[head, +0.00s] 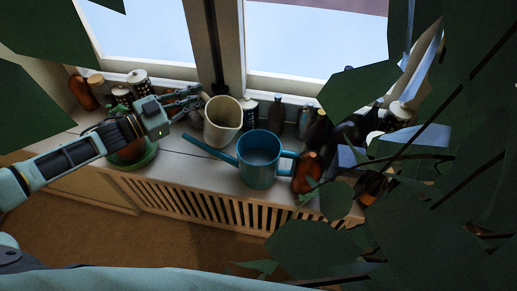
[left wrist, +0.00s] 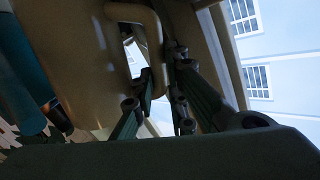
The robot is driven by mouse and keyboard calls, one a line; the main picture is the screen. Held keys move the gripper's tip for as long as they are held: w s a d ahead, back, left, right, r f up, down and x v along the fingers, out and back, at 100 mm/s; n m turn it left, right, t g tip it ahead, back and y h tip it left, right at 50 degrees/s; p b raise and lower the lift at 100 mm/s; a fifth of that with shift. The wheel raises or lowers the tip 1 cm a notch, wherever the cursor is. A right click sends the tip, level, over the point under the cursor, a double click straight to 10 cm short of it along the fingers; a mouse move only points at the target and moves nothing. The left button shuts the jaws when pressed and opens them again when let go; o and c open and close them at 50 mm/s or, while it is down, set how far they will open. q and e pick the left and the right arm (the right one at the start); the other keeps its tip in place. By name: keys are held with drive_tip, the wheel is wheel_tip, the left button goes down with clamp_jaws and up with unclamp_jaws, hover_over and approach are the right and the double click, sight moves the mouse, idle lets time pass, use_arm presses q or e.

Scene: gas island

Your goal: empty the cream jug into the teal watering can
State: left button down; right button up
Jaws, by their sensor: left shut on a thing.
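The cream jug (head: 222,122) stands upright or nearly so in the head view, left of the teal watering can; I cannot tell if its base touches the sill. The teal watering can (head: 259,158) stands on the sill with its spout pointing left and its handle on the right. My left gripper (head: 196,97) reaches the jug from the left. In the left wrist view my left gripper (left wrist: 160,100) is shut on the jug's handle, and the cream jug (left wrist: 85,60) fills the upper left. The teal watering can (left wrist: 20,75) shows at the left edge. My right gripper is not in view.
Jars and bottles line the window side of the sill (head: 190,160). An orange-brown bottle (head: 306,172) stands close to the can's handle. Large dark leaves (head: 330,250) cover the right side. A green saucer with a pot (head: 132,160) sits beneath my left forearm.

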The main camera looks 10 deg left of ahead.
use_arm(q)
wheel_tip(320, 180, up, 7)
drive_tip(key=w+a+n+p, duration=0.2)
drive_tip(key=n+p, duration=0.2)
drive_tip(key=p, duration=0.2)
drive_tip(key=shift+a+h, duration=0.3)
drive_tip(key=shift+s, duration=0.1)
idle(0.8)
